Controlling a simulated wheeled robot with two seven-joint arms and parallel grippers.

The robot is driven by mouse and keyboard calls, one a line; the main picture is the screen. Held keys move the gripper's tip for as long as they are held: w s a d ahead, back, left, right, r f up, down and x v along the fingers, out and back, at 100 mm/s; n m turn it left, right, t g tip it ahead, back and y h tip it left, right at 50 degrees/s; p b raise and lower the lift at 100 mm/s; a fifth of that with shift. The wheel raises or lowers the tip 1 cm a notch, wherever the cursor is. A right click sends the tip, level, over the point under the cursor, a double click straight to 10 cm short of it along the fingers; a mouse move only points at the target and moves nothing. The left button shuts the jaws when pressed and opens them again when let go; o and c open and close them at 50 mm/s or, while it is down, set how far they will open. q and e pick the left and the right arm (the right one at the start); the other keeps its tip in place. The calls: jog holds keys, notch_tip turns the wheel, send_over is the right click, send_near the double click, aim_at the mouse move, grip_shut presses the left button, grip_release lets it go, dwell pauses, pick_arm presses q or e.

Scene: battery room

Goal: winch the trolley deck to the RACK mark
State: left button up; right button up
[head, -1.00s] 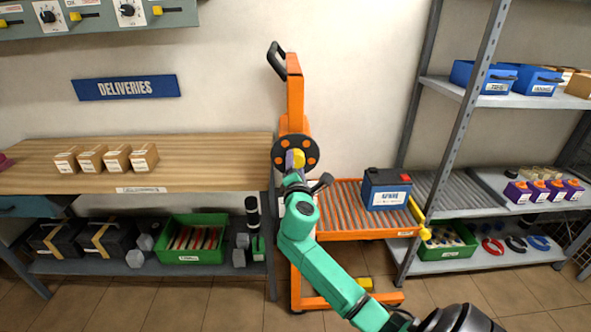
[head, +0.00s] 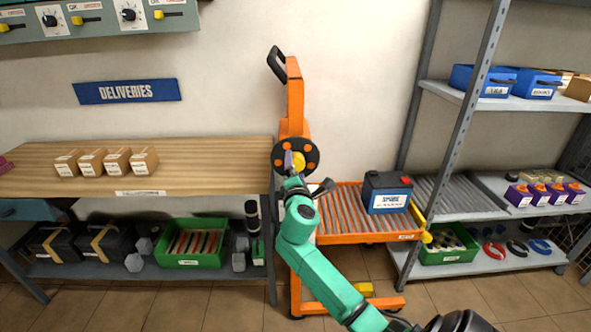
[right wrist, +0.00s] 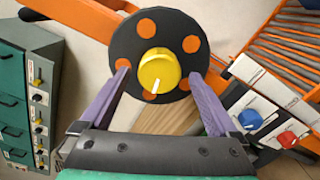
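The orange trolley (head: 295,95) stands between the bench and the rack. Its winch wheel (head: 308,147) is a black disc with orange spots and a yellow centre knob (right wrist: 166,64). The roller deck (head: 345,212) carries a dark blue battery (head: 386,193) and sits close to the rack's roller shelf (head: 450,196). My right gripper (head: 294,166) is at the wheel. In the right wrist view its purple fingers (right wrist: 158,78) are apart, one on each side of the knob, with gaps; they look empty. I cannot make out a RACK mark. My left gripper is out of view.
The wooden bench (head: 215,150) at left holds several small boxes (head: 105,161), with a green crate (head: 192,262) below. The rack's upper shelf holds blue bins (head: 484,80); purple-and-orange items (head: 545,194) sit lower. My right arm crosses in front of the trolley.

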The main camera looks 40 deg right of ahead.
jog(key=b+v, duration=0.2)
jog(key=v, duration=1.2)
jog(key=shift+s+a, duration=0.2)
jog(key=shift+d, duration=0.1)
